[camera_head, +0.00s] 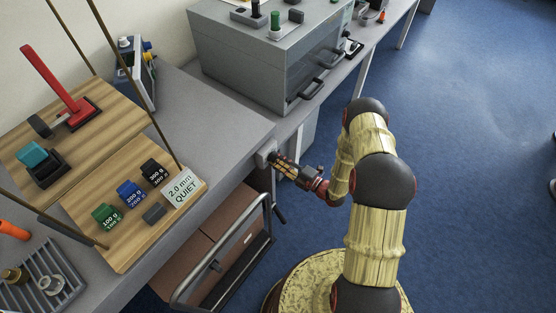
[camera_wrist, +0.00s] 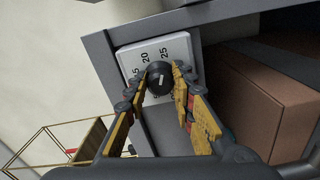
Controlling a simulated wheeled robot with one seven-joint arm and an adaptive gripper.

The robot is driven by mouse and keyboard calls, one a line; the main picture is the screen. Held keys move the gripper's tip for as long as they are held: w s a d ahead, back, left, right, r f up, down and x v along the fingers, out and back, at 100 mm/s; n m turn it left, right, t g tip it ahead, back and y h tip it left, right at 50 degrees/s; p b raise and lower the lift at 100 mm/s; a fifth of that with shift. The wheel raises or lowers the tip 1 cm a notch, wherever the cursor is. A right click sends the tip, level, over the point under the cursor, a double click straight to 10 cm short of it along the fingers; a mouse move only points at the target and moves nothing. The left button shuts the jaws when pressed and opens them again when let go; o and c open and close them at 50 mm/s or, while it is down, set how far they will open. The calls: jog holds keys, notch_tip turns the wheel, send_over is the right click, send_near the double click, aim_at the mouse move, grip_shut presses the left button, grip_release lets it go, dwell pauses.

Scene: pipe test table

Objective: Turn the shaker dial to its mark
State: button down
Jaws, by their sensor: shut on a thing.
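The shaker dial (camera_wrist: 160,78) is a round black knob with a short pale line on its face. It sits on a light panel (camera_wrist: 181,50) with printed numbers, of which 20 and 25 can be read; others are partly hidden by the finger and knob. My gripper (camera_wrist: 162,76) is shut on the dial, one yellow finger on each side of it. In the head view my gripper (camera_head: 275,160) reaches the small light panel (camera_head: 264,154) at the table's front edge, and the dial there is hidden by the fingers.
A wooden two-level platform (camera_head: 110,245) holds green, blue and black weights and a card (camera_head: 182,188) reading "2.0 mm QUIET". A grey cabinet (camera_head: 245,65) stands behind. A cart (camera_head: 225,255) with a metal handle is below the table edge, near my arm. Open blue floor lies right.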

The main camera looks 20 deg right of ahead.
jog(key=shift+s+f, duration=0.1)
dwell(0.3)
jog(key=c, duration=1.5)
grip_release()
jog(key=v, duration=1.2)
